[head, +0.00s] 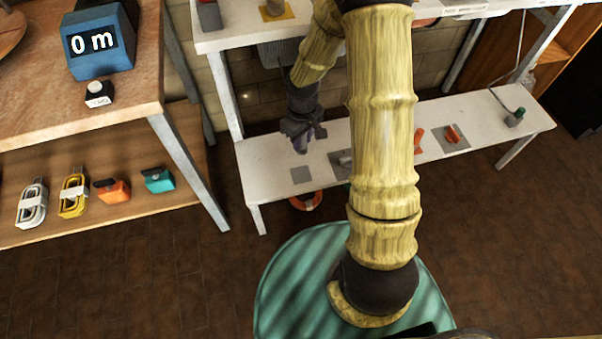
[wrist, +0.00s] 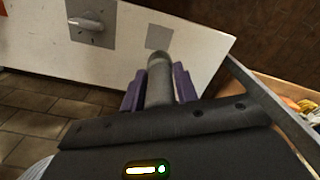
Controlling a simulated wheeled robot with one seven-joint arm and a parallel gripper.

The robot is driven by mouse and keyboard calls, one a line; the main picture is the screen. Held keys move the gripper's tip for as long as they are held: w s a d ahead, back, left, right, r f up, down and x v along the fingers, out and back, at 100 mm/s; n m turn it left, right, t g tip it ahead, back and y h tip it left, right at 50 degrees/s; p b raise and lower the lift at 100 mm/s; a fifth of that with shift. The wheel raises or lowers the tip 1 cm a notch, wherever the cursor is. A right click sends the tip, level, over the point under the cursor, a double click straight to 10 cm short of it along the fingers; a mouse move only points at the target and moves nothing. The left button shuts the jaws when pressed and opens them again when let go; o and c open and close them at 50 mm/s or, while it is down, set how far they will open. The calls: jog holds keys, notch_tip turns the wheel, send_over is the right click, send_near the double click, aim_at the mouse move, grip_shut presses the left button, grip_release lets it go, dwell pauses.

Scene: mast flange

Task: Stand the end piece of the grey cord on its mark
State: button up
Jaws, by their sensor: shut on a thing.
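My gripper (head: 300,143) has purple fingers and is over the left part of the low white bench. In the wrist view my gripper (wrist: 158,90) is shut on a dark grey rounded piece (wrist: 159,68), which appears to be the cord's end piece. A bare grey square mark (head: 301,175) lies on the bench just below the gripper in the head view. The mark also shows in the wrist view (wrist: 158,37), just beyond the piece's tip. The piece looks apart from the mark, but its height is unclear. No grey cord is clearly visible running from it.
The white bench (head: 270,160) also has a grey plate with a light grey handle (head: 345,160), an orange piece (head: 418,136), a red-orange piece (head: 453,134) and a green corded piece (head: 516,116). An upper white shelf (head: 245,34) overhangs behind. A wooden bench (head: 135,90) stands left.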

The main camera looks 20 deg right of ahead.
jog(key=shift+m, duration=0.5)
jog(key=f, duration=0.3)
jog(key=w+f, duration=0.1)
jog(key=f, duration=0.1)
jog(key=shift+w+f+b, duration=0.2)
jog(key=shift+f+b, duration=0.15)
jog(key=shift+f, duration=0.05)
notch_tip(320, 180, down, 6)
jog(key=shift+f+b, duration=0.1)
jog(key=shift+b, duration=0.95)
jog(key=shift+f+b, duration=0.65)
jog(key=shift+f, duration=1.2)
jog(key=shift+f, duration=0.2)
jog(key=o, duration=1.1)
